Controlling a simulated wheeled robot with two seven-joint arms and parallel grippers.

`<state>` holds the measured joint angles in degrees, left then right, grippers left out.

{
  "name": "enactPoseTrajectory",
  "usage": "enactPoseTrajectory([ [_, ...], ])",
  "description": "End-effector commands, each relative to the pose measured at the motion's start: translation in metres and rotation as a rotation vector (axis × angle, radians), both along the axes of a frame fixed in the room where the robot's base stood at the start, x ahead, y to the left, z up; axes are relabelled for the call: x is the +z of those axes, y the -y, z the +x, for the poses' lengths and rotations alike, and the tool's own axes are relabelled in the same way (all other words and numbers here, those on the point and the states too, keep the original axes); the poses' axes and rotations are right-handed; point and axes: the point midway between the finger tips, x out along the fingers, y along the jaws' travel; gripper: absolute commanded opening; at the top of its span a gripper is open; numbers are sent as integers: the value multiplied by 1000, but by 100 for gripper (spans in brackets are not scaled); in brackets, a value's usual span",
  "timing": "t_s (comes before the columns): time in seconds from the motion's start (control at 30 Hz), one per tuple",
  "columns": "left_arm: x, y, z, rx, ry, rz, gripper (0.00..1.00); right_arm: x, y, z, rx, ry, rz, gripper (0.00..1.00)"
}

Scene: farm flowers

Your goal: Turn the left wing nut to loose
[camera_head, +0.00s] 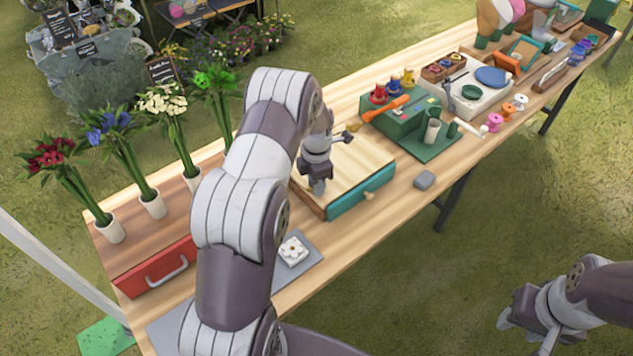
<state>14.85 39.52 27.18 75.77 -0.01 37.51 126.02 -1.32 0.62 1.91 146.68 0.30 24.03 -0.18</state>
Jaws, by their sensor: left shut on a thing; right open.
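A wooden press board (345,165) with a teal front side (362,192) sits on the long table. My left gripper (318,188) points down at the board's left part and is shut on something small. I take this to be the left wing nut, but the fingers and arm hide it. A small brass-coloured piece (348,136), perhaps another wing nut, shows at the board's far edge. My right gripper (524,318) is open and empty, at the lower right, away from the table.
A red drawer box (155,268) and flowers in white vases (152,204) stand at the left. A white flower tile (292,251) lies on a grey mat near the front. A green tool stand (405,122) is right of the board.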

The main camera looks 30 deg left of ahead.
Motion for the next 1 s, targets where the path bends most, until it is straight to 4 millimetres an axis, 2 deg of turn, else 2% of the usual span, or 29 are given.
enactPoseTrajectory([
  [0.4,1,-1,1,243,4,0,0,-1,0,0,0,0,0,43],
  [1.0,1,0,1,308,3,0,0,-1,0,0,0,0,0,43],
])
